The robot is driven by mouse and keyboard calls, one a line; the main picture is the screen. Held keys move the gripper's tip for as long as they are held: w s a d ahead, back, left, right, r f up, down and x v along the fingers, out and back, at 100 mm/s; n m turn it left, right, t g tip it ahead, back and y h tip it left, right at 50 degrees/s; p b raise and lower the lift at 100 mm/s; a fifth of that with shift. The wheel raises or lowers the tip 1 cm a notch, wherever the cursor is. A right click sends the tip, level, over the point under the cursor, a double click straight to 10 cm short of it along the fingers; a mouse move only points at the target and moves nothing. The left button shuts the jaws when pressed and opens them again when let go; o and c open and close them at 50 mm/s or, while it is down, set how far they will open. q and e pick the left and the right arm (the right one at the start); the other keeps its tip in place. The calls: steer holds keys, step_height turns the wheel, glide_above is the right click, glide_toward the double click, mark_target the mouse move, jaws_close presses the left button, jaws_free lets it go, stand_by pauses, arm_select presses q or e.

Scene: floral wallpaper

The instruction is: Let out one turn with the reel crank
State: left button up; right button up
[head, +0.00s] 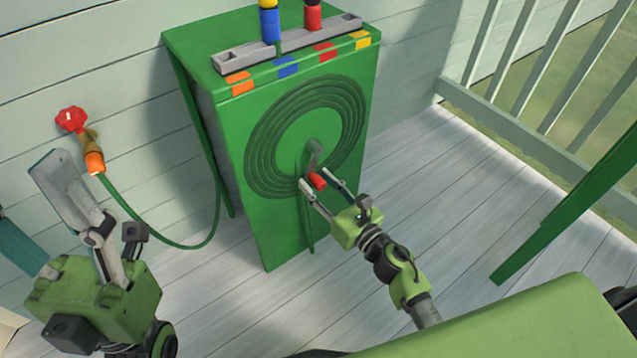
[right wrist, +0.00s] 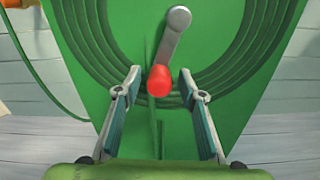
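The green hose reel cabinet (head: 241,160) stands against the wall, with a coiled green hose (head: 352,107) on its front. The grey reel crank (head: 314,152) hangs down from the coil's centre, with a red knob (head: 318,181) at its lower end. In the right wrist view the crank arm (right wrist: 174,38) runs down to the red knob (right wrist: 159,82). My right gripper (head: 316,183) is open, one finger on each side of the knob, with visible gaps. It also shows in the right wrist view (right wrist: 168,84). My left gripper (head: 62,185) is at the left, away from the reel; its finger opening is unclear.
A red tap (head: 72,120) on the wall feeds a green hose (head: 190,245) that loops to the cabinet. A grey rack (head: 240,60) on top holds blue-and-yellow and red nozzles. Railing stands at the right; the plank floor (head: 430,180) is clear there.

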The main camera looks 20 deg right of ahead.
steer(key=shift+s, duration=0.1)
steer(key=v, duration=1.1)
steer(key=shift+s+d, duration=0.15)
steer(key=shift+s, duration=0.25)
steer(key=shift+r, duration=0.15)
